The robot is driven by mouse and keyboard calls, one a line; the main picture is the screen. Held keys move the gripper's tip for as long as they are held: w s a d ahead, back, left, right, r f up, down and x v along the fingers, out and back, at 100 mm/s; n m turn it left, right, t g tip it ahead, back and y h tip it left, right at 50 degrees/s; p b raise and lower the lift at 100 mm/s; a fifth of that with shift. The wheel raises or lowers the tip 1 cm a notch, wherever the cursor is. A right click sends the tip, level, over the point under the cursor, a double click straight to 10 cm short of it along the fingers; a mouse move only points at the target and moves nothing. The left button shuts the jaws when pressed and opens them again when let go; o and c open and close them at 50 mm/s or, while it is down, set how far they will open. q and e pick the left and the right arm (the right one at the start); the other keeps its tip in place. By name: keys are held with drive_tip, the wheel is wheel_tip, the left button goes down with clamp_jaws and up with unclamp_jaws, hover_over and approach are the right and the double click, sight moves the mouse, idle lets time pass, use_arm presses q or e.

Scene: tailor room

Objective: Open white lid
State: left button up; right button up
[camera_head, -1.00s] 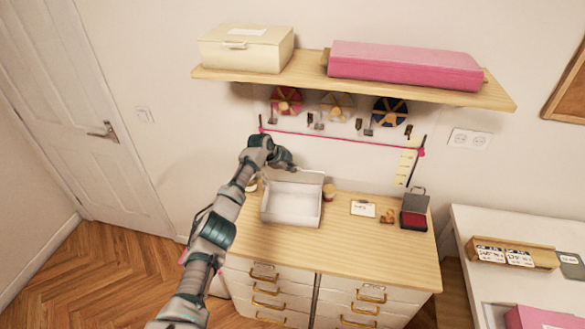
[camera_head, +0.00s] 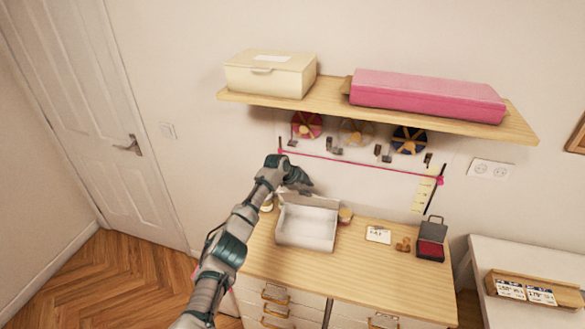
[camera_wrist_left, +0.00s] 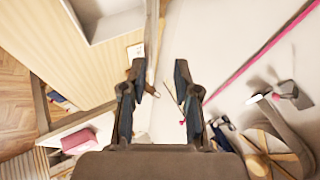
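A white box (camera_head: 305,229) stands on the wooden dresser top, its inside open to view. A pale panel, seemingly its white lid (camera_head: 312,199), stands up along the box's back edge. My left gripper (camera_head: 303,186) is just above and behind the box's back left. I cannot tell whether it touches the lid. In the left wrist view my left gripper (camera_wrist_left: 158,82) has its two fingers apart, with nothing clearly held between them. Part of the white box (camera_wrist_left: 118,22) shows at that view's upper left. My right gripper is not in view.
A wooden shelf (camera_head: 330,97) overhangs the dresser, with a cream box (camera_head: 270,76) and a pink case (camera_head: 428,95) on it. The dresser's front is clear.

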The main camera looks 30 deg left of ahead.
use_arm(q)
drive_tip(key=w+r+p+v, duration=0.1)
drive_tip(key=p+v, duration=0.3)
drive_tip(key=v, duration=1.4)
drive_tip(key=shift+w+a+r, duration=0.45)
drive_tip(key=shift+w, duration=0.1)
idle(0.6)
drive_tip(key=v, duration=1.1)
drive_tip(key=shift+s+a+r, duration=0.2)
drive_tip(key=shift+r, duration=0.05)
